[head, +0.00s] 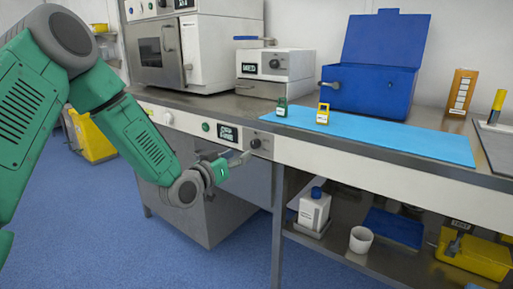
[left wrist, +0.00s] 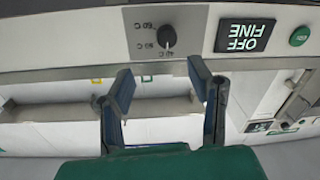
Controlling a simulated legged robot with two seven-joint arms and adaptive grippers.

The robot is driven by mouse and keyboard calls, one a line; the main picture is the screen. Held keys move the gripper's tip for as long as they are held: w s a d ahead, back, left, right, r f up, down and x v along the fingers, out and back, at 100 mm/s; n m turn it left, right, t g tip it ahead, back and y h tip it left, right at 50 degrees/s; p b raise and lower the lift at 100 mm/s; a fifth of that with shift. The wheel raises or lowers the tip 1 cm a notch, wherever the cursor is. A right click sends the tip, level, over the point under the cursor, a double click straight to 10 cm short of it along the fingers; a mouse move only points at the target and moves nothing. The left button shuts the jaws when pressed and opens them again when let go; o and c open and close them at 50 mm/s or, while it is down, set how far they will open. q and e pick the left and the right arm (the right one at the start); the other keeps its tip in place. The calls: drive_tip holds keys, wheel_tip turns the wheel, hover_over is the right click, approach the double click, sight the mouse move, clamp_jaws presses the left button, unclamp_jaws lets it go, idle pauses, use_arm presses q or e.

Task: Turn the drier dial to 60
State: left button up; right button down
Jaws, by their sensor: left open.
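My left gripper (head: 238,160) is close to the dial, a little below and left in the head view. In the left wrist view its two fingers (left wrist: 162,80) are apart and empty, short of the dial. My right gripper is out of view.
A green button (left wrist: 299,36) sits beside the display. The counter above holds a blue mat (head: 370,137), a blue open-lidded box (head: 365,88) and white machines (head: 275,65). A lower shelf holds a white bottle (head: 314,208) and a white cup (head: 361,240).

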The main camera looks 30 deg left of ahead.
sight(252, 145)
use_arm(q)
drive_tip(key=w, duration=0.2)
drive_tip(key=w+a+b, duration=0.1)
drive_tip(key=w, duration=0.2)
drive_tip(key=w+f+b, duration=0.1)
drive_tip(key=w, duration=0.2)
drive_tip(key=shift+a, duration=0.4)
drive_tip(key=shift+w, duration=0.4)
drive_tip(key=shift+w+d+r, duration=0.1)
drive_tip(key=shift+w+d, duration=0.1)
drive_tip(key=shift+d, duration=0.05)
drive_tip(key=shift+w+d+r, duration=0.1)
drive_tip(key=shift+d+r, duration=0.1)
drive_tip(key=shift+d, duration=0.3)
drive_tip(key=shift+a, duration=0.2)
drive_tip(key=c, duration=1)
drive_tip(key=shift+a+f, duration=0.15)
drive_tip(key=shift+a, duration=0.1)
clamp_jaws()
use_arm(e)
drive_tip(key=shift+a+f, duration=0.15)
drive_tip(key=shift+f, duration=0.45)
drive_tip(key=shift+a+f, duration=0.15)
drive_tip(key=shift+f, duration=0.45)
